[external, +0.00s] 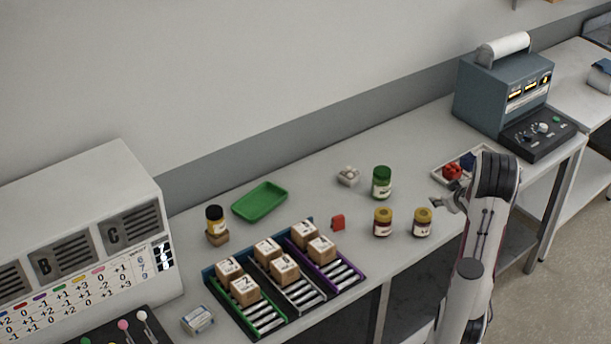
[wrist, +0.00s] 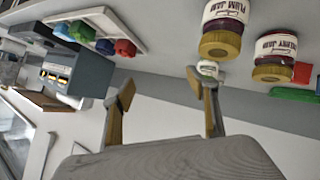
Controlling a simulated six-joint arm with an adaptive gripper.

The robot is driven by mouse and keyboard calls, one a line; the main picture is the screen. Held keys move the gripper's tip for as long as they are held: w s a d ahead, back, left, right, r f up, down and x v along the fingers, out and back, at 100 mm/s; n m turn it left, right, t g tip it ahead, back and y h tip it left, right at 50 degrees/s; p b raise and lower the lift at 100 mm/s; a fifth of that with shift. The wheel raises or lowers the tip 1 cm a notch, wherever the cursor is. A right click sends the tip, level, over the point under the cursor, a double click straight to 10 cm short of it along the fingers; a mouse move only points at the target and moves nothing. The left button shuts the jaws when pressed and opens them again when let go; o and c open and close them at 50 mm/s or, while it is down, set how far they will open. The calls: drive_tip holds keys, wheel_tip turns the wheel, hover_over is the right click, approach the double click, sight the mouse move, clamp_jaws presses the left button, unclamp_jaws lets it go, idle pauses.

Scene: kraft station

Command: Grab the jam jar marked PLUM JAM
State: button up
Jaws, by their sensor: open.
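The jar marked PLUM JAM (wrist: 224,20), dark with a gold lid, is at the top of the upside-down wrist view, near my right finger. By its place it is the right-hand yellow-lidded jar (external: 422,223) in the external view, upright on the bench. My gripper (external: 440,204) is just right of it and apart from it. In the wrist view my gripper (wrist: 160,84) is open, with nothing between its fingers. A similar jar marked CHERRY JAM (wrist: 277,52) stands beside the plum jar; it is the left one (external: 383,223) in the external view.
A green jar (external: 381,183) stands behind these two. A white tray (external: 437,177) with red and blue pieces lies behind my gripper. A small red item (external: 338,223) is left of the cherry jar. A box rack (external: 270,325) and green tray (external: 260,201) stand farther left.

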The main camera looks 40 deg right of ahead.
sight(430, 220)
drive_tip(key=s+d+f+t+y, duration=0.1)
drive_tip(key=s+d+f+t, duration=0.2)
drive_tip(key=s+d+f, duration=0.35)
drive_tip(key=a+f+t+y, duration=0.1)
drive_tip(key=w+a+f, duration=0.1)
drive_tip(key=a, duration=0.1)
drive_tip(key=w+a+f+t+y, duration=0.1)
drive_tip(key=shift+a+n+t+y, duration=0.2)
drive_tip(key=shift+n+t+y, duration=0.1)
drive_tip(key=shift+n, duration=0.1)
drive_tip(key=a+t+y, duration=0.1)
drive_tip(key=a, duration=0.1)
drive_tip(key=a+t+y, duration=0.1)
drive_tip(key=a, duration=0.1)
drive_tip(key=a+t+y, duration=0.1)
drive_tip(key=a+y, duration=0.1)
drive_tip(key=a, duration=0.1)
drive_tip(key=shift+s+a+r+n, duration=0.1)
drive_tip(key=shift+s+r+n, duration=0.1)
drive_tip(key=shift+r+n, duration=0.1)
drive_tip(key=shift+w, duration=0.1)
drive_tip(key=shift+w+a, duration=0.1)
drive_tip(key=shift+w, duration=1.1)
